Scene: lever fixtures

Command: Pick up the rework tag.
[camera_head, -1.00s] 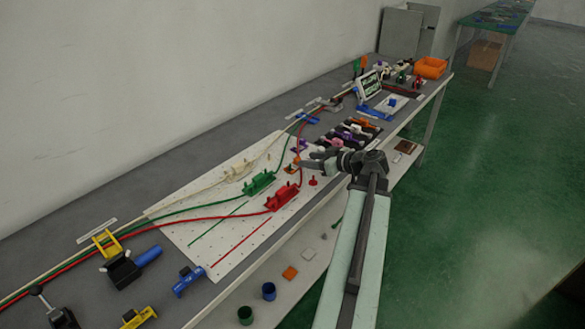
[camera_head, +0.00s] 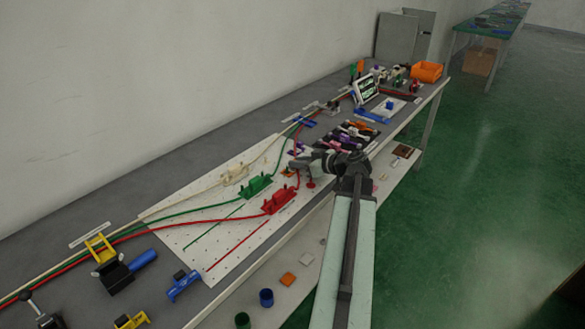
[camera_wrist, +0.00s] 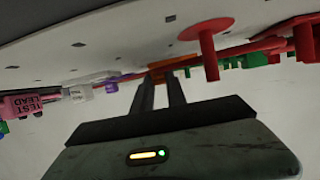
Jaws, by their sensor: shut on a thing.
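A small orange piece (camera_wrist: 172,66), which I take to be the rework tag, sits at my fingertips in the wrist view; no lettering on it is readable. My gripper (camera_wrist: 163,80) has its two dark fingers close together and is shut on this piece. In the head view my gripper (camera_head: 292,163) is over the far right part of the white pegboard, beyond the red clamp block. An orange patch (camera_head: 289,172) shows just below the fingertips there. I cannot tell whether the piece is clear of the board.
A red peg (camera_head: 310,184) stands close to my gripper. The red block (camera_head: 279,200), green block (camera_head: 255,186) and red, green and cream cables lie nearby on the pegboard (camera_head: 190,228). A pink test lead (camera_wrist: 25,104) shows in the wrist view.

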